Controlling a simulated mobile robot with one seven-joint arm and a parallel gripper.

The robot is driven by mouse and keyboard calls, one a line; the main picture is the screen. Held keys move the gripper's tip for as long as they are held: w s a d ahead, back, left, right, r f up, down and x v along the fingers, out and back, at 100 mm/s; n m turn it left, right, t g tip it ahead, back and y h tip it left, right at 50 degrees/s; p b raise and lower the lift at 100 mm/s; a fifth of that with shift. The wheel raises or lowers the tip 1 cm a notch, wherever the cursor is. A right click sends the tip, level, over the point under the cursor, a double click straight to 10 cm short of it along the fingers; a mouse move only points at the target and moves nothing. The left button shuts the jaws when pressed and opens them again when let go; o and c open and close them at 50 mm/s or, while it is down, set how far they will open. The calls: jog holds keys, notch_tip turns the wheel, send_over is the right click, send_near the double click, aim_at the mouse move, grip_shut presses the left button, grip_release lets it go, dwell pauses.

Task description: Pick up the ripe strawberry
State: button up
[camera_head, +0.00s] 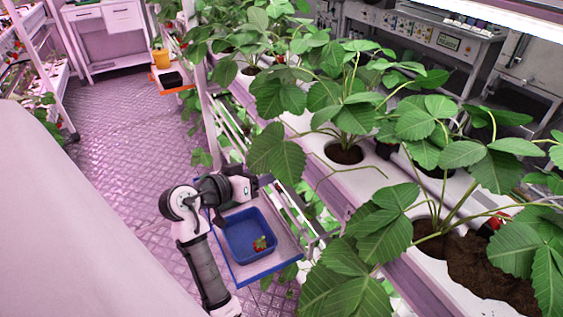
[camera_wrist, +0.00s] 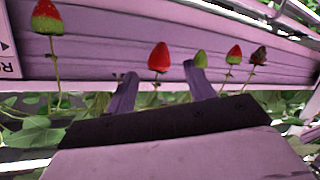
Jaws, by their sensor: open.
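In the wrist view a fully red, ripe-looking strawberry (camera_wrist: 158,57) stands on a thin stem against the pink rack board. My gripper (camera_wrist: 160,73) is open, and its two fingers lie to the left and right of this berry's stem in the picture. Whether the berry is between the fingers or beyond them I cannot tell. Other berries show in the wrist view: a large red one with a green tip (camera_wrist: 46,17), a green one (camera_wrist: 200,58) by the right fingertip, a red one (camera_wrist: 235,54) and a dark one (camera_wrist: 258,56). In the head view my gripper is beside the rack, its fingers unclear.
A blue bin (camera_head: 232,253) with a red and green berry in it sits on a tray below my wrist. Leafy plants in white gutters (camera_head: 297,120) fill the right side. The tiled aisle (camera_head: 115,125) is clear.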

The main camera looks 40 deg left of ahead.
aim_at(277, 167)
jog(key=p+x, duration=0.1)
jog(key=x, duration=0.1)
jog(key=p+x, duration=0.1)
jog(key=x, duration=0.1)
jog(key=r+p+x, duration=0.1)
jog(key=x, duration=0.1)
jog(key=shift+w+d+f, duration=0.1)
jog(key=shift+w+f, duration=0.05)
jog(key=shift+w, duration=0.3)
jog(key=shift+w+f, duration=0.2)
jog(key=shift+w, duration=0.05)
jog(key=shift+c, duration=0.4)
jog(key=c, duration=0.6)
